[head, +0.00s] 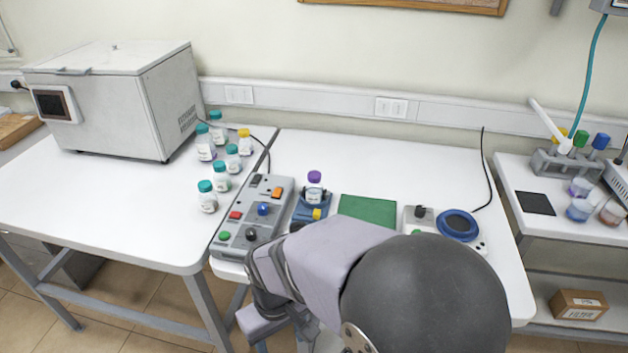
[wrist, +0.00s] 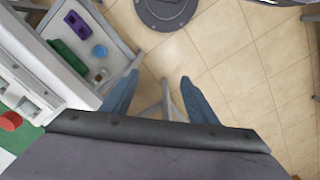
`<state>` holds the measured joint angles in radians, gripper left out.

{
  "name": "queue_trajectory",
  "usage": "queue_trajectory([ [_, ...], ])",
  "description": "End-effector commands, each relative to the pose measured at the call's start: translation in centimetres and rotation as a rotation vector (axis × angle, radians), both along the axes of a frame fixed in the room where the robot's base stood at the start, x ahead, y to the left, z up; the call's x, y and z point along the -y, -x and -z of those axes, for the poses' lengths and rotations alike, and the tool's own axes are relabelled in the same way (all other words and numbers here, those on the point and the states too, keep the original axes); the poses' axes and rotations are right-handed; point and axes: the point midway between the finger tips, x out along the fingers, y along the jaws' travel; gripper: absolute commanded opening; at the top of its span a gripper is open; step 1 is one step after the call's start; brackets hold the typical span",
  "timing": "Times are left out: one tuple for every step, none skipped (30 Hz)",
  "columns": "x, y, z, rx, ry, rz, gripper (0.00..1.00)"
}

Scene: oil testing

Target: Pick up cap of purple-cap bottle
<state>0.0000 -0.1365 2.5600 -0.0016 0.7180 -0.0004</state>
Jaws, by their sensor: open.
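The purple-cap bottle (head: 314,192) stands upright in a small blue device (head: 308,217) on the right-hand white table. Its purple cap (head: 315,177) sits on top of it. My gripper (wrist: 158,84) is open and empty, its two blue fingers apart in the wrist view, pointing down over the tiled floor. In the head view my arm reaches in front of the table's front edge, below the bottle, and the fingertips cannot be made out. The bottle does not show in the wrist view.
A control box with coloured buttons (head: 250,222) stands just left of the bottle, a green mat (head: 367,210) to its right. A device with a blue ring (head: 457,224) is farther right. Several teal-cap bottles (head: 206,196) and a yellow-cap bottle (head: 245,144) stand on the left table.

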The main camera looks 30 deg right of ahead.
Motion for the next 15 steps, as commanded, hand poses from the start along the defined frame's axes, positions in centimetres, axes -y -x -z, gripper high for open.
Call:
queue_trajectory([
  [0.0,0.0,0.0,0.0,0.0,0.0,0.53],
  [0.0,0.0,0.0,0.0,0.0,0.0,0.53],
  [0.0,-0.2,-0.1,0.001,0.0,0.001,0.53],
  [0.1,-0.3,-0.2,0.003,-0.001,0.002,0.53],
  [0.1,-0.6,-0.3,0.005,-0.001,0.004,0.53],
  [0.2,-1.1,-0.5,0.008,-0.002,0.007,0.53],
  [0.4,-1.6,-0.7,0.012,-0.003,0.01,0.53],
  [0.5,-2.2,-1.0,0.017,-0.005,0.013,0.53],
  [0.8,-3.1,-1.4,0.024,-0.007,0.021,0.53],
  [1.1,-4.0,-1.8,0.032,-0.009,0.026,0.53],
  [1.4,-5.0,-2.2,0.04,-0.011,0.031,0.53],
  [1.9,-6.5,-2.8,0.053,-0.013,0.041,0.53],
  [2.4,-7.7,-3.3,0.063,-0.014,0.047,0.53],
  [3.0,-8.9,-3.8,0.073,-0.016,0.054,0.53],
  [3.8,-10.6,-4.5,0.089,-0.018,0.064,0.53],
])
